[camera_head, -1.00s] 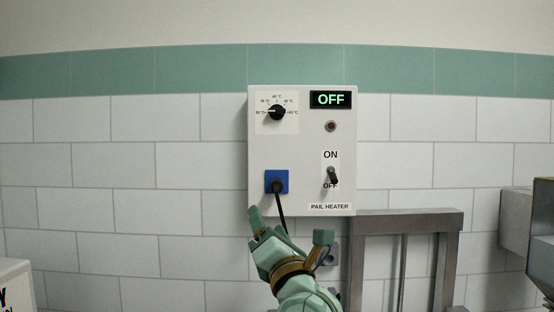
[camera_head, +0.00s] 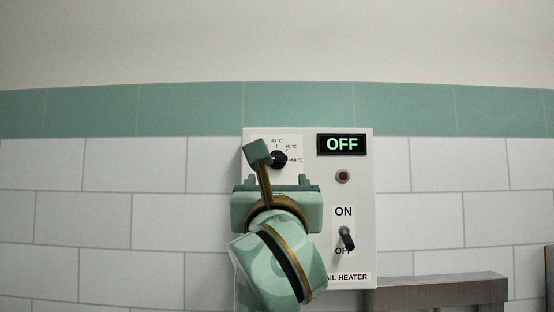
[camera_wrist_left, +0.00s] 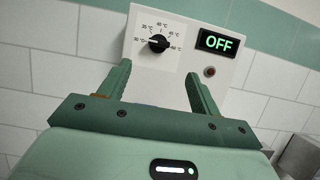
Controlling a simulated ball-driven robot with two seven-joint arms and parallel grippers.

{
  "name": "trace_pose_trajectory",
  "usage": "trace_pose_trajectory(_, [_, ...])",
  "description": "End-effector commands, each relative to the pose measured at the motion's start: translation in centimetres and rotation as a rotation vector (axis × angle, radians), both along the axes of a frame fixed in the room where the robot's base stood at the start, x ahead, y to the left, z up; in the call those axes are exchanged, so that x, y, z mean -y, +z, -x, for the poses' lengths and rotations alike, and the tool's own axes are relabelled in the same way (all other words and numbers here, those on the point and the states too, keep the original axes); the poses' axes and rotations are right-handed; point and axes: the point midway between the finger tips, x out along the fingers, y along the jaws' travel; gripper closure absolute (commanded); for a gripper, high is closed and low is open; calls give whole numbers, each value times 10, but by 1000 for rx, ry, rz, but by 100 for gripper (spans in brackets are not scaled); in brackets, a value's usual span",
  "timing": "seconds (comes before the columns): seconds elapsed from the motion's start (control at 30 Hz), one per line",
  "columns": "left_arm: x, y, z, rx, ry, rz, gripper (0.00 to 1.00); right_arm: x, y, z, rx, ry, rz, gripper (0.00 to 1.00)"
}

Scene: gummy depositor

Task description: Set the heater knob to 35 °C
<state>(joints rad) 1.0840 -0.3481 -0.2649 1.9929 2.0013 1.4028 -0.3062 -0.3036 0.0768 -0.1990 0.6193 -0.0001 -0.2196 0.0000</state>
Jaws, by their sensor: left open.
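The black heater knob (camera_head: 279,159) sits at the upper left of the white pail heater box (camera_head: 361,205). It also shows in the left wrist view (camera_wrist_left: 158,43), where its white pointer lies leftward, at the 30 °C mark; the 35 °C mark is at its upper left. My left gripper (camera_head: 278,180) is open and empty, in front of the box and just below the knob in the picture. In the left wrist view its two fingers (camera_wrist_left: 158,75) stand apart, with the knob beyond and between their tips, not touched. My right gripper is not in view.
The display (camera_head: 342,144) reads OFF, above a dark reddish lamp (camera_head: 342,177). The toggle switch (camera_head: 346,238) points down to OFF. A grey metal frame (camera_head: 440,290) stands at the lower right. The tiled wall left of the box is clear.

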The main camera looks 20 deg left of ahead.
Motion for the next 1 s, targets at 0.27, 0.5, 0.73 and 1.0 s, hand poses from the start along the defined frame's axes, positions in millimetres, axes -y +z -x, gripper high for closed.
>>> trace_pose_trajectory(0.27, [-20,31,-65,-3,5,-1,36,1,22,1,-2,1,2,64])
trace_pose_trajectory(0.5, [-30,46,-103,-2,4,-1,36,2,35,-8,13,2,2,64])
trace_pose_trajectory(0.73, [-34,49,-115,-2,2,0,36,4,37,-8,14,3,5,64])
trace_pose_trajectory(1.0, [-34,49,-115,-2,2,0,53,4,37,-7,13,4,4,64])
